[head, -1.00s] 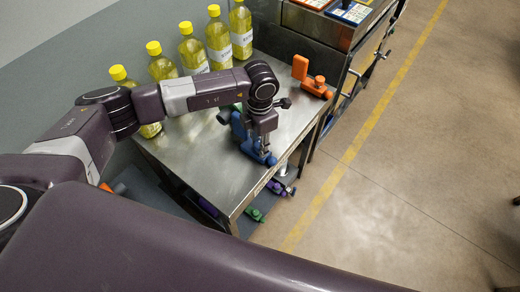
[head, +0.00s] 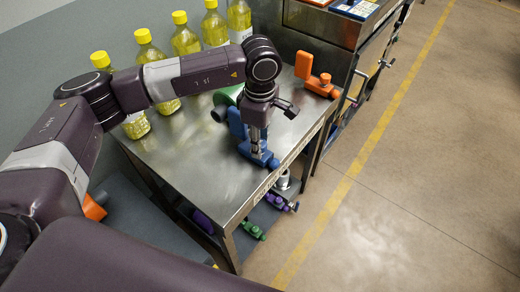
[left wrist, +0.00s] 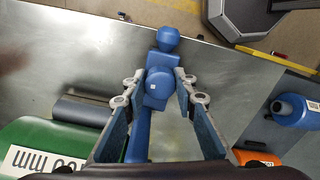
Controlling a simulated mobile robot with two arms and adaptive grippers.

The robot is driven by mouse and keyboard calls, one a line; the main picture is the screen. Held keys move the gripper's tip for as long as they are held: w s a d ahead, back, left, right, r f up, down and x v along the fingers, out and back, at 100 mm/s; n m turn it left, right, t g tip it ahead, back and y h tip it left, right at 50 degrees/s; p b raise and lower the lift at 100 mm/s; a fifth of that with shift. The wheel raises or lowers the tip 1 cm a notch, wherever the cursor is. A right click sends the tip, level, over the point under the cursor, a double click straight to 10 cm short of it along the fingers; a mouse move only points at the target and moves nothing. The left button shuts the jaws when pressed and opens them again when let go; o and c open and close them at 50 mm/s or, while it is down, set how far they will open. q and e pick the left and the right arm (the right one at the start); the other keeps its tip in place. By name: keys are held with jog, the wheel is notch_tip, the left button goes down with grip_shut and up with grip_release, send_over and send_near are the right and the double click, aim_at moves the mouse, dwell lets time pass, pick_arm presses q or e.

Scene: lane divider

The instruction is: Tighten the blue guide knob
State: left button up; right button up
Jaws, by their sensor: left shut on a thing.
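The blue guide (head: 236,122) stands on the metal table, its blue foot reaching toward the table's front edge. In the left wrist view its round blue knob (left wrist: 158,88) sits between my fingers, with a blue ball end (left wrist: 168,38) beyond it. My left gripper (head: 257,148) points down over the guide from above. In the head view the gripper hides the knob. My right gripper is not in view.
Several yellow-capped bottles (head: 187,45) line the back of the metal table (head: 200,175). A green part (left wrist: 40,145) lies close beside the guide. An orange guide (head: 318,82) stands to the right. Green and purple parts sit on a lower shelf. Floor is clear at right.

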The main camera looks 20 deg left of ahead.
pick_arm(q)
jog(key=shift+w+r+m+b, duration=0.1)
jog(key=shift+r+m+b, duration=0.05)
jog(key=shift+m+b, duration=0.5)
jog(key=o, duration=0.9)
jog(key=shift+c, duration=0.2)
jog(key=o, duration=0.3)
notch_tip(320, 180, up, 12)
